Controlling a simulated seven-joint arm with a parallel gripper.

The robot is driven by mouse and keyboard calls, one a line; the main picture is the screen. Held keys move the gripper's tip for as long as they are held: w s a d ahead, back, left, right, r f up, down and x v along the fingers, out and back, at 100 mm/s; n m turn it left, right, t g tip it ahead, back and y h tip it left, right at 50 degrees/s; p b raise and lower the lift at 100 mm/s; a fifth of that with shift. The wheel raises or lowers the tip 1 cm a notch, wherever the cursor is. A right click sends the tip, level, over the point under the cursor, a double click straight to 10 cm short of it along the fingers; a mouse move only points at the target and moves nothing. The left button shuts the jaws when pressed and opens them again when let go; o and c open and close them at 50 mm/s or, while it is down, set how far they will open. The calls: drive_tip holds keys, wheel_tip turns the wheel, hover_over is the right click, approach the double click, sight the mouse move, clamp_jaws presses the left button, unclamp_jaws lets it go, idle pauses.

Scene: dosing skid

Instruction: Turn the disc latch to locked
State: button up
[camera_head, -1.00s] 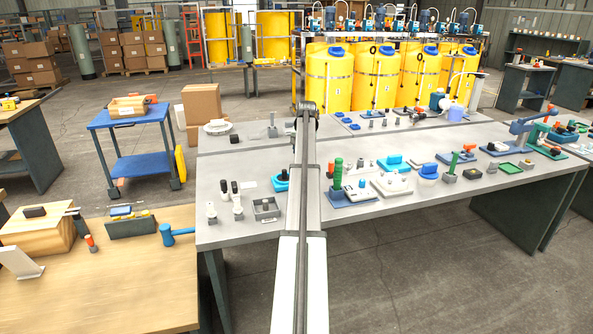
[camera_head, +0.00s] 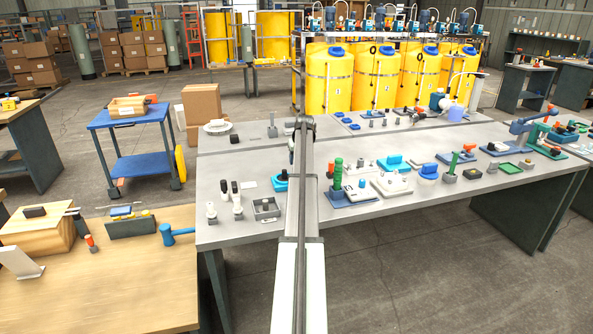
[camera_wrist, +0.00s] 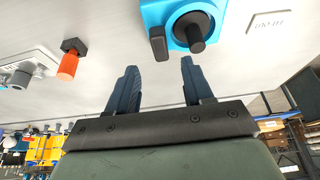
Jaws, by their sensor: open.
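In the head view my arm hides the gripper. The latch's locked mark cannot be made out.
A white label plate (camera_wrist: 268,22) lies beside the block. An orange-handled part (camera_wrist: 68,66) and a pale grey device (camera_wrist: 25,65) stand on the other side. In the head view a grey open box (camera_head: 266,209) and a green cylinder (camera_head: 338,175) stand near the block.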

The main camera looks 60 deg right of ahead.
drive_tip(key=x, duration=0.7)
drive_tip(key=shift+f, duration=0.2)
clamp_jaws()
